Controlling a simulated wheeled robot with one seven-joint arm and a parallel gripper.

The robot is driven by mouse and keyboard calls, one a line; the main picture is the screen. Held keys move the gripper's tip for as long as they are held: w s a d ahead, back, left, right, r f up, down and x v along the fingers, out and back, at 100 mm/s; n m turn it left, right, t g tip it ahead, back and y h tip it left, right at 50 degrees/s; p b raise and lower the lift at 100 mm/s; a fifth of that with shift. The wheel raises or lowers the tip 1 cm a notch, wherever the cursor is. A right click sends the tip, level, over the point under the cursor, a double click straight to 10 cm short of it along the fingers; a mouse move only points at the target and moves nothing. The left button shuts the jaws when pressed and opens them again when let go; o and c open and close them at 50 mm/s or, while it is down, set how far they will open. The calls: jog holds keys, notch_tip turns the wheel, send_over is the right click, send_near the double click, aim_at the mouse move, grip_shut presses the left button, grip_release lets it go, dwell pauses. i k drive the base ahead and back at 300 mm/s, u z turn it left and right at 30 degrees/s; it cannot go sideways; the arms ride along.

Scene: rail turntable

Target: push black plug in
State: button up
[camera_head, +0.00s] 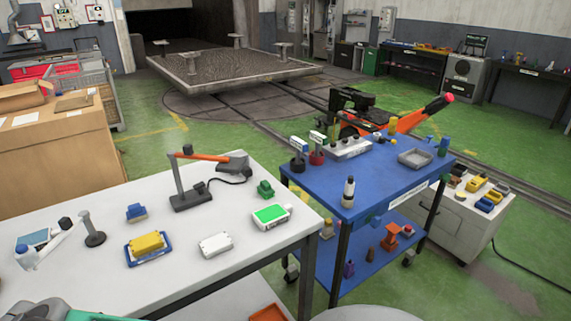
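A small black plug-like block (200,187) sits at the base of a dark stand (190,203) on the white table. A black cable (234,180) runs from beside it toward a grey box (233,164), and an orange lever (203,157) tops the stand. On the blue cart, a black-based upright piece (297,163) and a red-based one (316,156) stand beside a grey panel (347,148) with several knobs. I cannot tell which black piece is the plug, or how far any is pushed in. I make out no gripper fingers.
The white table (200,282) also bears a yellow block on a blue tray (147,245), a white box (215,245) and a green-topped box (271,217).

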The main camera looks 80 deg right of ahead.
aim_at(247, 171)
jog(key=z, duration=0.7)
jog(key=k, duration=0.8)
jog(key=z, duration=1.25)
jog(key=i, duration=1.15)
